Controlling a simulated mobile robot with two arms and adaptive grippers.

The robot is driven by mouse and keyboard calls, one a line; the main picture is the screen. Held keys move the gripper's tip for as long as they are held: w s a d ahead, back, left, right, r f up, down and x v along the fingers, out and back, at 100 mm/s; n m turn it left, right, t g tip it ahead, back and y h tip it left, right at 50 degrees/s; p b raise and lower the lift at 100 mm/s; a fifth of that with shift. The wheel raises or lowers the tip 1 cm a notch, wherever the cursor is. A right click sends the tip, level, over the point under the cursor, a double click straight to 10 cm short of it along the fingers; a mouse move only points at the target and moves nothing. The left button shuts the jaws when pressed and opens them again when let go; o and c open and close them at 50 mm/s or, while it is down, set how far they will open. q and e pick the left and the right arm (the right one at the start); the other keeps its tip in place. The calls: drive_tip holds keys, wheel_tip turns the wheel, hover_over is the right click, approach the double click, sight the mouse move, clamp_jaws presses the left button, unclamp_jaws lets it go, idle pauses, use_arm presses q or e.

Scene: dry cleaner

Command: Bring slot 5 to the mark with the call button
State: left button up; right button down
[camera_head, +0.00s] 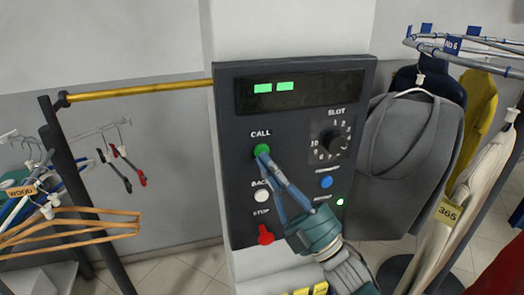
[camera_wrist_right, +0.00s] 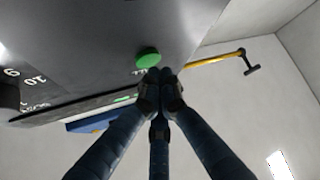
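The dark control panel (camera_head: 228,185) stands upright on a pale pillar. Its green call button (camera_head: 262,150) sits under the label CALL, and it also shows in the right wrist view (camera_wrist_right: 148,58). My right gripper (camera_head: 264,156) has its blue fingers drawn together, empty, with the tips at the call button's lower edge. I cannot tell whether they touch it. The slot dial (camera_head: 335,141) is to the right; its exact setting is too small to read. The display (camera_head: 320,87) shows two lit green blocks at its left. My left gripper is not in view.
Below are a white BACK button (camera_head: 262,196), red STOP button (camera_head: 265,235), blue button (camera_head: 326,182) and small green lamp (camera_head: 340,201). Garments, including a grey coat (camera_head: 400,165), hang at right under a rail tagged No 6 (camera_head: 452,46). A yellow bar (camera_head: 140,92) and wooden hangers (camera_head: 90,222) are left.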

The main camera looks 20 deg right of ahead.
drive_tip(key=shift+s, duration=0.25)
drive_tip(key=shift+s+d+p, duration=0.1)
drive_tip(key=shift+s+p, duration=0.2)
drive_tip(key=shift+s, duration=2.2)
